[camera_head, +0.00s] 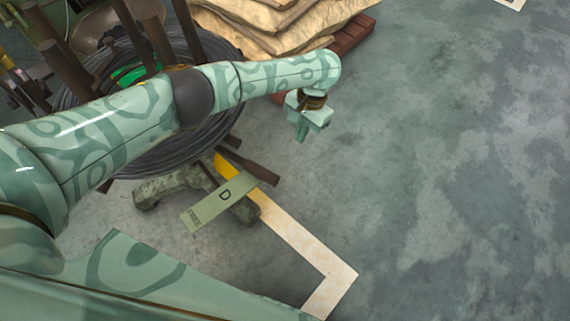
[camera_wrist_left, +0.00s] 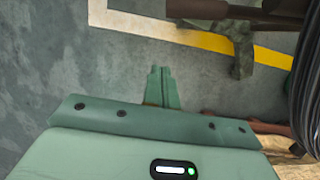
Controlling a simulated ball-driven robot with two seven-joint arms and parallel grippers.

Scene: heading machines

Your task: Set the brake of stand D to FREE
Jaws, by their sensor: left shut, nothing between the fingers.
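Stand D carries a coil of dark wire (camera_head: 185,140) at the upper left in the head view, partly hidden behind my left arm. A pale green plate marked D (camera_head: 222,203) lies at the stand's mottled foot (camera_head: 168,188); its small end lettering is too small to read. I cannot make out the brake or its setting. My left gripper (camera_head: 301,138) is shut and empty, over the floor to the right of the coil, apart from the stand. In the left wrist view its fingers (camera_wrist_left: 161,72) are together, with part of the foot (camera_wrist_left: 241,52) beyond. My right gripper is not in view.
A pale floor line (camera_head: 300,243) with a yellow part (camera_head: 227,167) runs past the foot. A pallet (camera_head: 352,35) with tan sacks (camera_head: 290,28) stands behind my gripper. Dark bars (camera_head: 250,165) stick out from the stand. The floor at right is clear.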

